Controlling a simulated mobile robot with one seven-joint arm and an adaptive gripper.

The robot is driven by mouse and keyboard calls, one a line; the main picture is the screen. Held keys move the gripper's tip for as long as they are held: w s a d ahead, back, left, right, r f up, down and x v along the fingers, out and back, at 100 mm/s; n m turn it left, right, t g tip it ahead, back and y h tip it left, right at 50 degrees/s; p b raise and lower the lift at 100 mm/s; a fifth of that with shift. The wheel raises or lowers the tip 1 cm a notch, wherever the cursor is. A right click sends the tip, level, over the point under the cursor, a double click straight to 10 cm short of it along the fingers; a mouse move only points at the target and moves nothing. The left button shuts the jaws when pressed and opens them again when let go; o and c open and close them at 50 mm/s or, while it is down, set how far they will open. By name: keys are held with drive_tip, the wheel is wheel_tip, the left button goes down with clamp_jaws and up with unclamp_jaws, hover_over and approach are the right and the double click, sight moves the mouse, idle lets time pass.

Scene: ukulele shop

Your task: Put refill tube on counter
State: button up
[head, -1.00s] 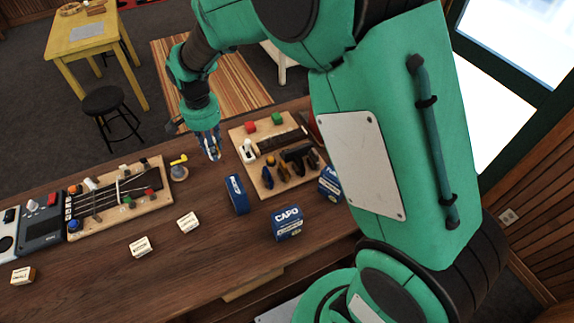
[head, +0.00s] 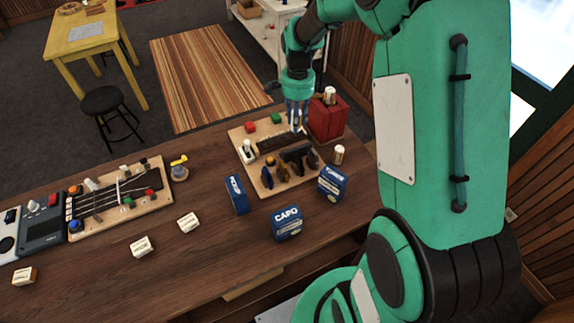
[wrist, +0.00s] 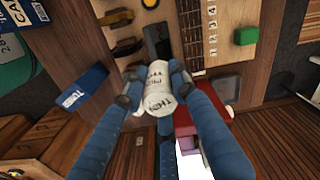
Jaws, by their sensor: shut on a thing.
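My gripper (head: 298,128) is above the back right part of the wooden display board, just left of the red box. In the wrist view its fingers (wrist: 152,82) are shut on a white tube (wrist: 158,101) with dark printed lettering, which looks like the refill tube. The fingers cover its sides. Another pale tube (head: 330,94) stands on top of the red box (head: 327,119), and another (head: 339,154) shows behind the blue tuner box. The brown counter (head: 205,245) runs below the gripper.
The display board (head: 252,172) carries colored blocks, a fretboard piece and dark clips. Blue boxes (head: 287,222) and small white label blocks (head: 189,222) stand in front. A stringed board (head: 145,198) lies left. Bare counter shows between them.

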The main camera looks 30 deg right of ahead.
drive_tip(key=s+d+m, duration=0.2)
drive_tip(key=s+d, duration=0.3)
drive_tip(key=d, duration=0.5)
drive_tip(key=s+d+m, duration=0.2)
drive_tip(key=s+d, duration=0.3)
drive_tip(key=d, duration=0.6)
hover_over(352, 155)
wheel_tip(352, 155, down, 4)
drive_tip(key=shift+a+f+p, duration=0.15)
drive_tip(key=shift+f+p, duration=0.15)
drive_tip(key=shift+f, duration=0.2)
drive_tip(key=shift+f, duration=0.1)
drive_tip(key=shift+f, duration=3)
drive_tip(key=shift+f, duration=0.1)
drive_tip(key=shift+f+b, duration=0.3)
drive_tip(key=shift+f, duration=1.45)
drive_tip(key=shift+f, duration=0.15)
